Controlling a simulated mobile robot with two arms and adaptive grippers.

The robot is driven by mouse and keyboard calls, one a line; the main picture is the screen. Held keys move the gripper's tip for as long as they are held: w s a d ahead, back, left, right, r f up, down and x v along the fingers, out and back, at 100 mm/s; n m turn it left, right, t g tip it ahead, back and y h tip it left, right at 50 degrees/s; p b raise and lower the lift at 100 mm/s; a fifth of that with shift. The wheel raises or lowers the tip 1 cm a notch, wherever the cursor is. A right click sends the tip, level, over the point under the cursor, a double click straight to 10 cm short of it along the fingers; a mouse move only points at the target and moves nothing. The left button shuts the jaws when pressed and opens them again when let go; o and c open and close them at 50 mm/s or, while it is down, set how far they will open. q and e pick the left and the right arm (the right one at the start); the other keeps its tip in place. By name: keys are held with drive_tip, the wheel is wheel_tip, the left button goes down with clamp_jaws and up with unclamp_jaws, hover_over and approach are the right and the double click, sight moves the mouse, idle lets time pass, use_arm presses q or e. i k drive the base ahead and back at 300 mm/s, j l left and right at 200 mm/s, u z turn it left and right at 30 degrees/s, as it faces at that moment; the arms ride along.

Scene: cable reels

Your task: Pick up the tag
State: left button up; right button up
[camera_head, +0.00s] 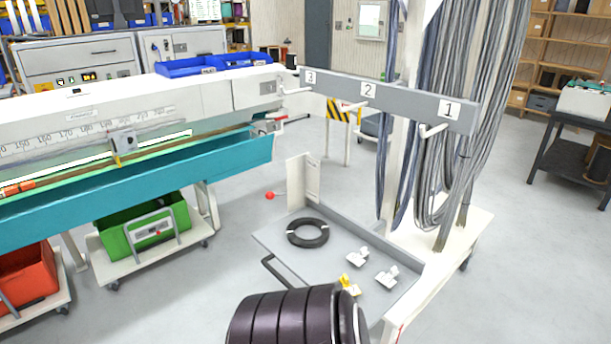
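Several small white pieces lie on the grey tray (275,240) of a cart. They may be tags, but they are too small to tell for sure. One white piece (357,257) lies near the tray's middle, and another white piece (387,277) is to its right. A third piece with a yellow part (348,284) lies nearer, close to a dark ribbed cylinder (285,318) at the bottom edge. A black cable ring (308,247) lies flat on the tray, left of the pieces. Neither of my grippers is in view.
A grey rail (395,100) with hooks labelled 3, 2 and 1 stands above the tray, with grey cables (455,120) hanging at right. A long machine with a teal trough (140,180) fills the left. A green bin (145,225) stands below.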

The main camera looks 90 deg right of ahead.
sight(358, 260)
drive_tip(key=z, duration=3.25)
